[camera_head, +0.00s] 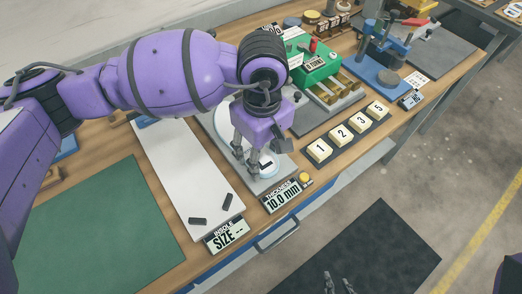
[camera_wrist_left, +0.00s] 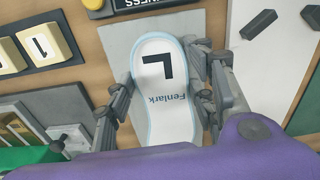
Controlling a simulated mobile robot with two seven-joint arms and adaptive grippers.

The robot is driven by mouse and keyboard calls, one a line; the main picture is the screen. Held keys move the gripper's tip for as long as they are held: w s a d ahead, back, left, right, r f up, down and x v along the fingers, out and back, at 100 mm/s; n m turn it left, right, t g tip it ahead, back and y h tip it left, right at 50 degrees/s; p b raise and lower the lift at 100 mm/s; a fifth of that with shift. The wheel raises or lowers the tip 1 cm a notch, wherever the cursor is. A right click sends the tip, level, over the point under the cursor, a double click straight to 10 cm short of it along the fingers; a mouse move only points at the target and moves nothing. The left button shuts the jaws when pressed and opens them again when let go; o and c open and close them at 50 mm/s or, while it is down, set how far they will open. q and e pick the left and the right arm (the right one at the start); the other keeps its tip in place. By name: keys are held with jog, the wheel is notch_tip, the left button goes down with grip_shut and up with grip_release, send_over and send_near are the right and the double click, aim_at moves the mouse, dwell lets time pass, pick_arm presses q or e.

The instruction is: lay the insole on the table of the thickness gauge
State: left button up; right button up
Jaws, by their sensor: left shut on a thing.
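The insole (camera_wrist_left: 165,62) is white with a pale blue edge, a black L and the word Fenlark. My left gripper (camera_wrist_left: 160,100) has a finger on each side of it and is shut on it. In the head view the left gripper (camera_head: 252,165) hides most of the insole (camera_head: 268,164). The insole is over the grey plate (camera_head: 270,186) of the thickness gauge; I cannot tell whether it touches. The gauge's display (camera_head: 282,196) reads 10.0 mm. My right gripper (camera_head: 337,283) is at the bottom edge, over the floor, with its fingers apart and empty.
A white board (camera_head: 180,165) with two small black blocks and an insole size display (camera_head: 227,235) lies to the left. A green mat (camera_head: 95,230) lies further left. Numbered keys (camera_head: 345,133) and a green machine (camera_head: 312,65) stand to the right. A yellow button (camera_head: 305,179) is beside the display.

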pick_arm(q)
jog(key=shift+f, duration=0.1)
jog(key=o, duration=0.6)
jog(key=shift+f, duration=0.15)
jog(key=o, duration=0.5)
notch_tip(320, 180, up, 12)
jog(key=shift+r, duration=0.25)
